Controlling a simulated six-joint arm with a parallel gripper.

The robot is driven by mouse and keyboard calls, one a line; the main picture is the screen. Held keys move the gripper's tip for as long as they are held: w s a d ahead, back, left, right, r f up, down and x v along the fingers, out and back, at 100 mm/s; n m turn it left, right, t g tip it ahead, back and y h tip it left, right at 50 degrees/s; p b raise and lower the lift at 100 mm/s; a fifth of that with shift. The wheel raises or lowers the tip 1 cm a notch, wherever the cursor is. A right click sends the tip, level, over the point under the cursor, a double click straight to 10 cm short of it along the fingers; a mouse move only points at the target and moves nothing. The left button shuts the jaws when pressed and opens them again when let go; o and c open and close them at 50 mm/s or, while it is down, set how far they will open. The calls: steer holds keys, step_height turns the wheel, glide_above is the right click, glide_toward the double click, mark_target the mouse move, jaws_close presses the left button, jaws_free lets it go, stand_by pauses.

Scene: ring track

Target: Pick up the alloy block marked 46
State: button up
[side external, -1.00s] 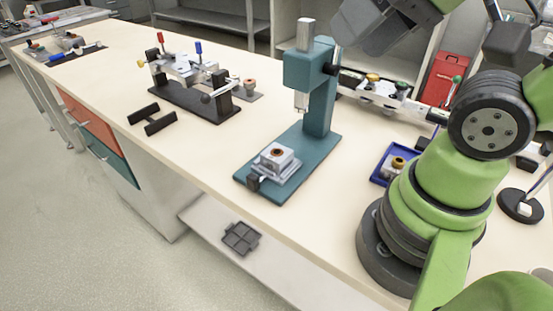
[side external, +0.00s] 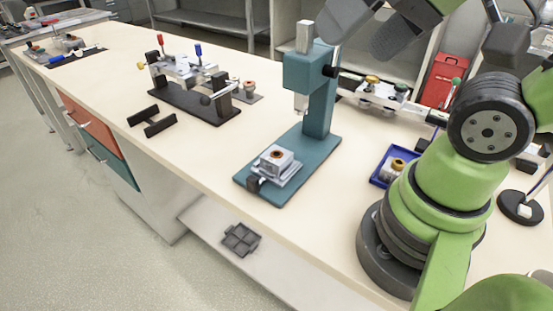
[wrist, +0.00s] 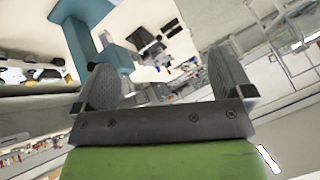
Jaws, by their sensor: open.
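A silvery block (side external: 277,158) with an orange-brown ringed hole on top sits on the plate of a teal press. No number is legible on either, so I cannot tell which is marked 46. My gripper (side external: 365,35) is partly in view at the top edge, high above the bench. In the wrist view my gripper (wrist: 166,85) has its two grey pads wide apart with nothing between them.
The teal press (side external: 319,90) stands upright beyond its block. A clamp fixture (side external: 190,88) and black bracket (side external: 151,119) are to the left. A red case (side external: 443,80) stands behind. The bench front beside the press is clear.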

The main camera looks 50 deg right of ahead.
step_height(320, 180, up, 4)
steer(key=n+g+h, duration=0.2)
steer(key=n+g, duration=0.5)
steer(key=n, duration=0.8)
glide_above(277, 154)
step_height(277, 154, down, 16)
step_height(277, 154, down, 16)
steer(key=shift+r, duration=0.1)
steer(key=shift+c, duration=0.4)
steer(key=c, duration=0.9)
